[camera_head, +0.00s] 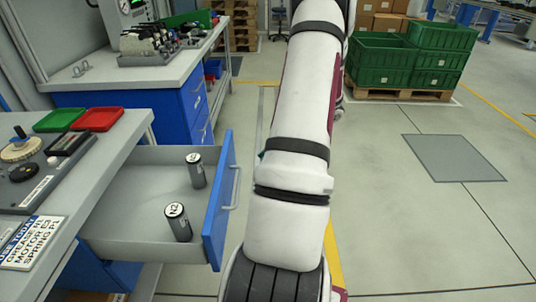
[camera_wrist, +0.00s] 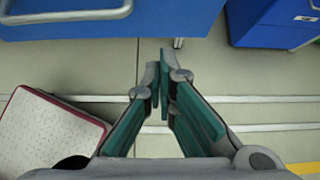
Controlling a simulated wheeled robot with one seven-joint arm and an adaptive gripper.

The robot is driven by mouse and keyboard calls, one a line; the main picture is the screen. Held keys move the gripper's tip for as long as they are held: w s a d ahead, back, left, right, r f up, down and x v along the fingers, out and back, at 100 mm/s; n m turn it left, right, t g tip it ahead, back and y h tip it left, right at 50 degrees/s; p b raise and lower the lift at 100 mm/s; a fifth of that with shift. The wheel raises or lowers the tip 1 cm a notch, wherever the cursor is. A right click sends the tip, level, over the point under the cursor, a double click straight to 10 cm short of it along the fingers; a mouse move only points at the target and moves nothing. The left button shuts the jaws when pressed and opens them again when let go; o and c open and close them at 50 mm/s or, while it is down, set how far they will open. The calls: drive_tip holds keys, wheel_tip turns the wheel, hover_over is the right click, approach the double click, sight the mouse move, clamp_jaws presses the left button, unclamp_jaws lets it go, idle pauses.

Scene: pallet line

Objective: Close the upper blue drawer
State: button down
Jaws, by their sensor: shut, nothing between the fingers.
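The upper blue drawer (camera_head: 213,214) stands pulled out from the workbench at the left in the head view. Its grey tray holds two dark cylinders (camera_head: 178,222) (camera_head: 196,170), both upright. The drawer's blue front and its grey handle (camera_wrist: 65,14) also show at the top left of the wrist view. My gripper (camera_wrist: 160,82) is shut and empty in the wrist view. Its fingertips are apart from the handle, to the right of it and lower in the picture. In the head view my arm hides the gripper.
The worktop above the drawer bears a green tray (camera_head: 59,120), a red tray (camera_head: 98,119) and other parts. A second bench with blue drawers (camera_head: 191,97) stands behind. Green crates (camera_head: 381,60) on a pallet stand at the back right. The floor at the right is free.

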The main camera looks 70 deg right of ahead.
drive_tip(key=shift+w+a+f+b, duration=0.2)
drive_tip(key=shift+w+a+f, duration=0.4)
drive_tip(key=shift+w, duration=0.65)
drive_tip(key=shift+w+a+f+b, duration=0.3)
drive_tip(key=shift+w+f, duration=0.4)
drive_tip(key=shift+w, duration=0.5)
drive_tip(key=shift+w+a+f+b, duration=0.15)
drive_tip(key=shift+w+a+f, duration=0.45)
drive_tip(key=shift+w, duration=0.65)
drive_tip(key=shift+w, duration=0.15)
drive_tip(key=b, duration=0.3)
hover_over(159, 179)
drive_tip(key=shift+d, duration=0.1)
drive_tip(key=shift+w, duration=0.3)
drive_tip(key=shift+w+a, duration=0.1)
drive_tip(key=shift+a, duration=0.1)
